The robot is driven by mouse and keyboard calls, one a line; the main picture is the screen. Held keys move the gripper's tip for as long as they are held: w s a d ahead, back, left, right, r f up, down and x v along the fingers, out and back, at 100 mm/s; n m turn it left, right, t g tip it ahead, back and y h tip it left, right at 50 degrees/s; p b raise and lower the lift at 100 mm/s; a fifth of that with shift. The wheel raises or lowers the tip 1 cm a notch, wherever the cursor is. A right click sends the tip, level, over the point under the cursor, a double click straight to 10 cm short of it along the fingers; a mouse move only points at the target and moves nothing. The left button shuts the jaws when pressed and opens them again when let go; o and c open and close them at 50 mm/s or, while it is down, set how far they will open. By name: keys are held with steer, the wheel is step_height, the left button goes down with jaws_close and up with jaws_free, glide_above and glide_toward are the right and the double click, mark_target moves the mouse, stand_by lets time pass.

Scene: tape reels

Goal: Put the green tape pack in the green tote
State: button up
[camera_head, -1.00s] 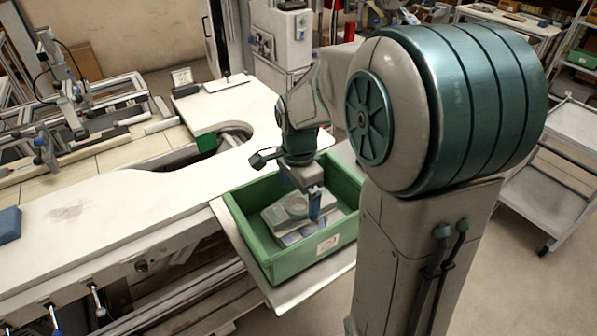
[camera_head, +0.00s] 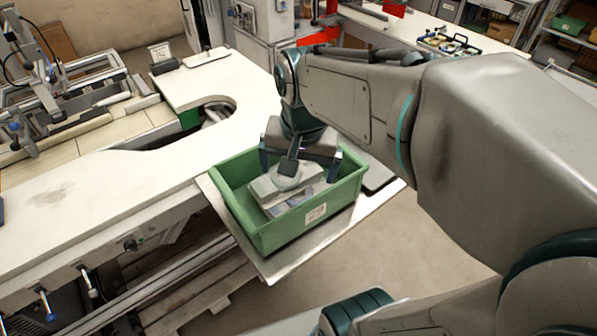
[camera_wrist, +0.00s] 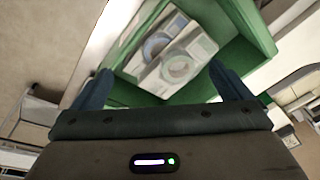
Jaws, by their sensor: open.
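The green tote (camera_head: 275,238) stands on a pale shelf beside the white bench; its wall also shows in the wrist view (camera_wrist: 252,45). Inside lie two pale, boxy packs with round reels. The upper pack (camera_head: 267,190) has a pale grey-green reel in the wrist view (camera_wrist: 186,63). The other pack (camera_wrist: 152,44) has a bluish reel and lies partly under or beside it. I take the upper one as the green tape pack, but its colour is faint. My gripper (camera_head: 299,172) is above the tote, fingers apart and empty, also in the wrist view (camera_wrist: 162,84).
The white bench (camera_head: 100,185) with a curved cutout runs along the left of the tote. A tray of small round items (camera_head: 449,43) sits on a far table at the upper right. Open floor (camera_head: 385,235) lies right of the tote.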

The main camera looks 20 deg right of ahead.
steer(key=shift+s+f+n+t, duration=0.2)
steer(key=shift+s+f+n, duration=0.2)
steer(key=shift+s+n, duration=0.5)
steer(key=shift+s+f+n+t, duration=0.2)
steer(key=shift+s+f+n, duration=0.15)
steer(key=shift+s+n, duration=0.6)
steer(key=shift+s+f+n+t, duration=0.2)
steer(key=shift+s+f+n, duration=0.2)
steer(key=shift+s+n, duration=0.5)
steer(key=shift+w, duration=0.2)
steer(key=shift+c, duration=0.3)
